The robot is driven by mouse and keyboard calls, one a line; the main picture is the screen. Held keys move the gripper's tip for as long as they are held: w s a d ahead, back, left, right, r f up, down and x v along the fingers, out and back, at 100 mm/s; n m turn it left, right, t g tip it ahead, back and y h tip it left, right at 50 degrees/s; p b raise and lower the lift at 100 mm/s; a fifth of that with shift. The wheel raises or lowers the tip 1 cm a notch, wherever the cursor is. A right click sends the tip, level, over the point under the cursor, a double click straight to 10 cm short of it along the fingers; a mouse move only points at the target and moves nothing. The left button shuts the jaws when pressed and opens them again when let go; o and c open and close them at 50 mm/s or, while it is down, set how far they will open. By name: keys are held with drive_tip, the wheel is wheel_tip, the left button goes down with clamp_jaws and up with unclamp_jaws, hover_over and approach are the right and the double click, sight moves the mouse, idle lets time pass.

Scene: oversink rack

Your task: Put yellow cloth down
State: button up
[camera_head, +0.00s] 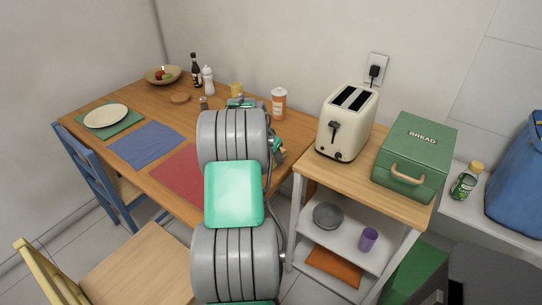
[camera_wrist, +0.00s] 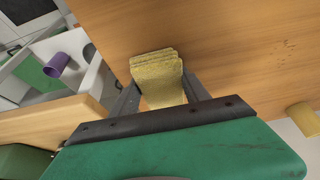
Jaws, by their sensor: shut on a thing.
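The yellow cloth (camera_wrist: 158,76) is a folded, textured piece between the two fingers of my gripper (camera_wrist: 160,92) in the wrist view. My gripper is shut on it. The cloth is over the bare wood of the dining table (camera_wrist: 215,45), near one edge; I cannot tell whether it touches the wood. In the head view my arm hides the cloth and most of the gripper.
On the table (camera_head: 135,100) are green, blue (camera_head: 146,145) and red (camera_head: 184,172) placemats, a plate (camera_head: 106,116), a fruit bowl, a yellow cup (camera_head: 237,89) and bottles. A cart with a toaster (camera_head: 346,122) and bread box (camera_head: 414,155) stands to the right.

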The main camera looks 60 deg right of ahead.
drive_tip(key=shift+a+f, duration=0.1)
drive_tip(key=shift+f, duration=0.25)
